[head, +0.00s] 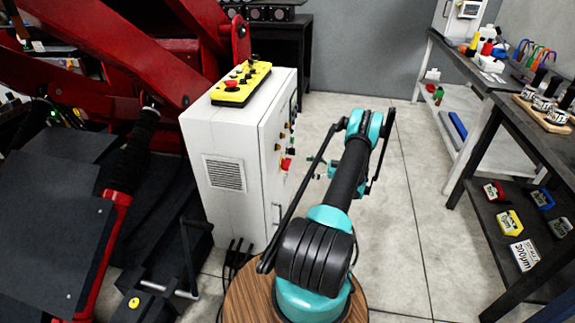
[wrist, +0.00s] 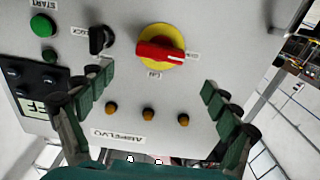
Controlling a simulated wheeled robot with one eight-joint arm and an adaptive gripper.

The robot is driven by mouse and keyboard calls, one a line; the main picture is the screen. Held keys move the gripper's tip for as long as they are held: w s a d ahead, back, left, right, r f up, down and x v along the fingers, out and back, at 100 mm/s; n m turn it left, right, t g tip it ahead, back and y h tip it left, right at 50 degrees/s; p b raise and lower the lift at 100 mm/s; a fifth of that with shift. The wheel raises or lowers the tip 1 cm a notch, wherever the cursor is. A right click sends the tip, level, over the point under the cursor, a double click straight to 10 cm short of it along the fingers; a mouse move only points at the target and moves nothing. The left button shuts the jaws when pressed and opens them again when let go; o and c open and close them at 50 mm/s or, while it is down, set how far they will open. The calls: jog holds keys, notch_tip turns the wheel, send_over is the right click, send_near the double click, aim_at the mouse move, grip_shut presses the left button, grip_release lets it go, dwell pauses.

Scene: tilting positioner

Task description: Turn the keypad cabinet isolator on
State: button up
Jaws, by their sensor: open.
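The isolator (wrist: 158,48) is a red rotary handle on a round yellow plate, on the front panel of the white cabinet (head: 229,187). In the wrist view its handle lies nearly horizontal, with one end toward a small label at right; another small label sits below the plate. I cannot read these labels surely. In the head view the red isolator (head: 287,164) shows on the cabinet's right side. My gripper (wrist: 159,85) is open and empty, facing the panel, its fingers below and to either side of the isolator. No contact with the handle is visible.
A keypad with a display (wrist: 40,102), a green START button (wrist: 43,26), a black selector (wrist: 101,40) and several amber lamps (wrist: 147,116) share the panel. A yellow control box (head: 240,84) sits on the cabinet. Workbenches (head: 480,70) stand at right, with clear floor between.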

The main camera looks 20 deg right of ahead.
aim_at(288, 163)
jog(key=x, duration=0.9)
jog(key=shift+w+a, duration=0.2)
jog(key=shift+a, duration=0.05)
jog(key=c, duration=1.2)
